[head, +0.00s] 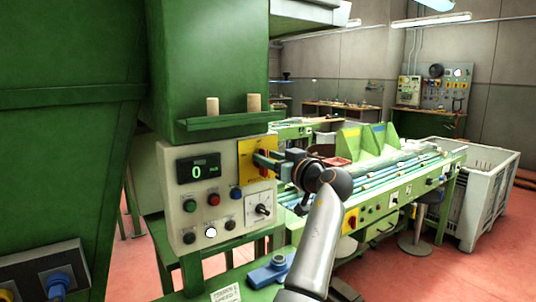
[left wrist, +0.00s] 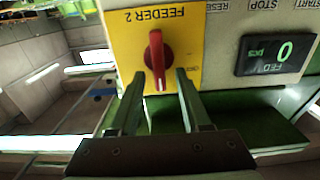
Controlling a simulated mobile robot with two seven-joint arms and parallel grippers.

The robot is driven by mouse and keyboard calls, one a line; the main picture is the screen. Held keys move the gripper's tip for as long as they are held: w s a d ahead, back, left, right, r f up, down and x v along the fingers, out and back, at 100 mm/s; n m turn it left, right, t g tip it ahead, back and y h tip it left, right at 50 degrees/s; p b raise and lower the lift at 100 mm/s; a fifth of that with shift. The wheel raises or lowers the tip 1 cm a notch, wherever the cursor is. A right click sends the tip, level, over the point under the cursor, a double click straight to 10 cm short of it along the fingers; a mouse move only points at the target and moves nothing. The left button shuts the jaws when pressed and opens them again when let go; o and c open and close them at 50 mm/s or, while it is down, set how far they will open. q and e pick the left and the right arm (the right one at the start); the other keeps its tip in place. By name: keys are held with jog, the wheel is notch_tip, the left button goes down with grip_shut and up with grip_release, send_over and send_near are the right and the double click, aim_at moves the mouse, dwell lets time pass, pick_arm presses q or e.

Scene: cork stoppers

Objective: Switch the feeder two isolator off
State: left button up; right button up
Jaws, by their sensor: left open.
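The feeder two isolator is a red rotary knob (left wrist: 155,58) on a yellow plate (left wrist: 117,20) lettered FEEDER 2, seen upside down in the left wrist view. The knob's handle stands upright, with a white mark at its lower end in that view. My right gripper is not in view.
The control panel (head: 180,160) carries a display (head: 198,169) reading 0, several push buttons and a black selector (head: 262,210). A green shelf (head: 225,121) with two corks is above. A conveyor (head: 400,172) and a grey crate (head: 497,180) stand to the right.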

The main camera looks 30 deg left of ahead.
pick_arm(q)
jog(key=shift+w+a, duration=0.1)
jog(key=shift+a, duration=0.1)
grip_shut()
dwell(0.3)
